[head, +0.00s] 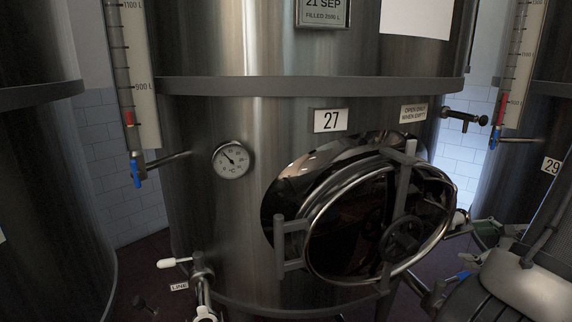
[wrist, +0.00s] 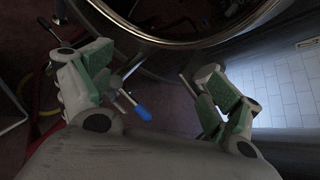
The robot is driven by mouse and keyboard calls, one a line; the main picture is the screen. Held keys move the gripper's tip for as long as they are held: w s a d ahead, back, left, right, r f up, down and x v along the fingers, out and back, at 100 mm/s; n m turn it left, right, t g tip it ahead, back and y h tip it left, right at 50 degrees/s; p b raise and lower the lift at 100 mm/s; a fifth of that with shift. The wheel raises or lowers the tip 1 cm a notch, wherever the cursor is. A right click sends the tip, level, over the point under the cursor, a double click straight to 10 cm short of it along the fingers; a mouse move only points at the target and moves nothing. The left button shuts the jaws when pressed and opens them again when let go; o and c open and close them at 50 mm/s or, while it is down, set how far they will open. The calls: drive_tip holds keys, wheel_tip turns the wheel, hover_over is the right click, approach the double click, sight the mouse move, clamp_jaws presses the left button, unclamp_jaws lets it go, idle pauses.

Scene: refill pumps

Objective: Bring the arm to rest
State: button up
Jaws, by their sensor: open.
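My gripper (head: 474,250) is at the lower right of the head view, in front of the right side of steel tank 27 (head: 215,110) and close to its round manway door (head: 370,225). In the wrist view my gripper (wrist: 150,88) shows two grey fingers with green pads, spread wide apart. Nothing is held between them. A blue-tipped handle (wrist: 141,112) shows in the gap between the fingers; I cannot tell how far beyond them it is. My arm reaches in from the lower right of the head view.
The manway door stands swung open on tank 27. A white-handled valve (head: 175,262) is at the tank's lower left. Sight gauges (head: 128,75) hang beside the tanks. Other tanks stand left (head: 45,180) and right (head: 515,170). Red and yellow hoses (wrist: 48,115) lie at left in the wrist view.

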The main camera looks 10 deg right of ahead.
drive_tip(key=s+a+r+n+g, duration=0.4)
drive_tip(key=s+a+n+g, duration=0.1)
drive_tip(key=a+n, duration=0.2)
drive_tip(key=s+a+r+n+g, duration=0.4)
drive_tip(key=s+a+n, duration=0.2)
drive_tip(key=n, duration=0.1)
drive_tip(key=a+r+n+t+h, duration=0.2)
drive_tip(key=a+r+n+h, duration=0.1)
drive_tip(key=a+r+n, duration=0.6)
wheel_tip(320, 180, up, 3)
drive_tip(key=n, duration=0.3)
drive_tip(key=shift+h, duration=0.4)
drive_tip(key=shift+w+f, duration=0.1)
